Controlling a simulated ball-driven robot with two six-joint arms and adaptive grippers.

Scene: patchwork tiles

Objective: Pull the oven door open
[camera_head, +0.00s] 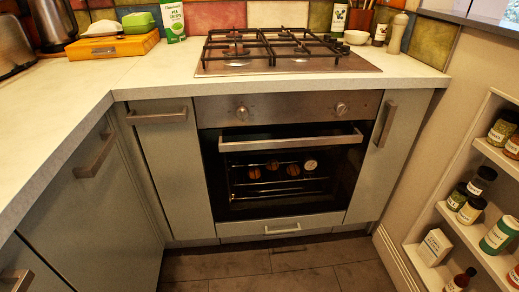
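The oven (285,110) is built in under the hob, facing me, with a steel panel and two knobs. Its door (285,205) has dark glass and stands upright, appearing shut. A pale steel bar handle (290,143) runs across the top of the door. Through the glass I see a rack with several small brown round things and a pale dial-like disc, too dark to name. Neither of my grippers is in view.
A grey cabinet (173,165) flanks the oven on the left, another (400,150) on the right. A drawer handle (282,229) sits below. A shelf of jars (475,210) stands at the right. The floor (270,268) before the oven is clear.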

